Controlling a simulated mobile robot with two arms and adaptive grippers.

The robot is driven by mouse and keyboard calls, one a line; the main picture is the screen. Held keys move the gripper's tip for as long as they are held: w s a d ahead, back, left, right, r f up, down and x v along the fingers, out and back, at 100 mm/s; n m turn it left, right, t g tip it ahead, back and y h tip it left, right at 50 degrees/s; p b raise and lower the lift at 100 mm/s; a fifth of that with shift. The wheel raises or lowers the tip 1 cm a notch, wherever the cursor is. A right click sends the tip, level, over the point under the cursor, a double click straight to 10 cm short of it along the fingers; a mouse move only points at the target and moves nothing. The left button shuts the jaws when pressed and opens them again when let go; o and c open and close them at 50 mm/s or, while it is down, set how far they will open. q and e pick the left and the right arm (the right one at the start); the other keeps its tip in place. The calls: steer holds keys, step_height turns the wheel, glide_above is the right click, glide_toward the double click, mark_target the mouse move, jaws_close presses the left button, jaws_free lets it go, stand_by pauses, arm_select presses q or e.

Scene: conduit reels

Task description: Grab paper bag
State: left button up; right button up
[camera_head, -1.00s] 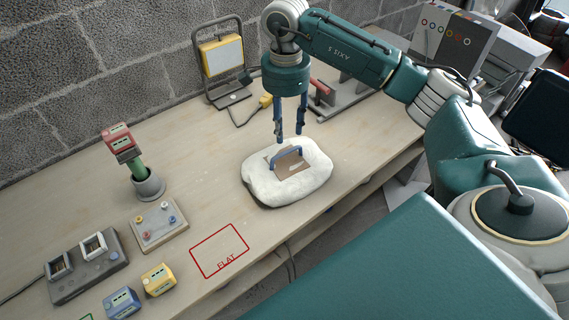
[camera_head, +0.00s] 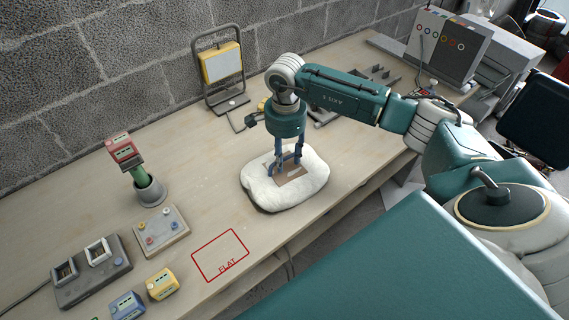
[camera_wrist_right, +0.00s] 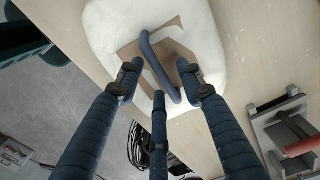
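The paper bag (camera_head: 258,190) is a white, puffy sack lying flat on the workbench, with a brown patch and a blue arched handle on top. It also shows in the right wrist view (camera_wrist_right: 104,27), where the blue handle (camera_wrist_right: 158,66) stands between the fingers. My right gripper (camera_head: 288,166) points straight down over the bag, its fingertips at handle height. In the right wrist view its three blue fingers (camera_wrist_right: 160,88) are spread and apart from each other, around the handle; no clear grip on it shows. My left gripper is in neither view.
A lamp (camera_head: 221,62) stands behind the bag near the block wall. A red-outlined "FLAT" area (camera_head: 220,255) is clear on the bench. Left are a cup with a red-topped tool (camera_head: 149,189), a button box (camera_head: 160,231) and small coloured blocks (camera_head: 161,284). A red-handled tool (camera_wrist_right: 300,146) lies nearby.

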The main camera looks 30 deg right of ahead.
jaws_close()
steer(key=shift+r, duration=0.15)
